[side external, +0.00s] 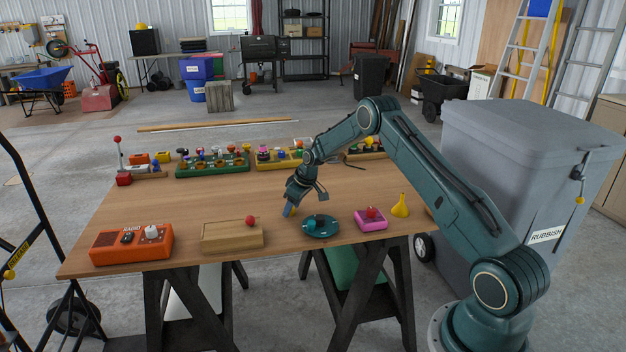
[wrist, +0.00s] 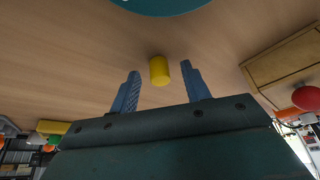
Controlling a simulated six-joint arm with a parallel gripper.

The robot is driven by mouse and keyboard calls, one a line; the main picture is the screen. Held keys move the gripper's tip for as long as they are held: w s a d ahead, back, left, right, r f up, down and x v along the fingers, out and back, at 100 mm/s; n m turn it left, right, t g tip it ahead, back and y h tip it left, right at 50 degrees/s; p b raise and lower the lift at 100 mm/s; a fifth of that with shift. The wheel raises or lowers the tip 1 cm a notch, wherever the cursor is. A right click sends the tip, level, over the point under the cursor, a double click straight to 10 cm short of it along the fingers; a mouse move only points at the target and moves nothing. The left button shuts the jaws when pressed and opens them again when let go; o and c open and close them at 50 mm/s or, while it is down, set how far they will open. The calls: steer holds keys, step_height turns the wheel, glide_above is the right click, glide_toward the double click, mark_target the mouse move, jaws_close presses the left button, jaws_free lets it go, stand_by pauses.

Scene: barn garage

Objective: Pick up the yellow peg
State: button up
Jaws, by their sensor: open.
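The yellow peg (wrist: 159,70) is a short cylinder on the wooden table. In the wrist view it appears centred between the two blue fingers of my gripper (wrist: 160,87), just beyond their tips, with space on both sides. In the side view my gripper (side external: 290,211) points down close to the tabletop, and only a small bit of yellow shows beside its fingers. The gripper is open and holds nothing. I cannot tell whether the fingertips are level with the peg.
A teal round dish (side external: 321,235) stands close to the right of my gripper. A wooden box (side external: 232,238) with a red ball lies to the left. A pink box (side external: 370,224) and yellow funnel (side external: 400,208) are further right. The tabletop (side external: 190,205) left of my gripper is clear.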

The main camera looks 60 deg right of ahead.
jaws_close()
steer(key=shift+r, duration=0.15)
step_height(320, 180, up, 20)
stand_by(0.8)
stand_by(0.5)
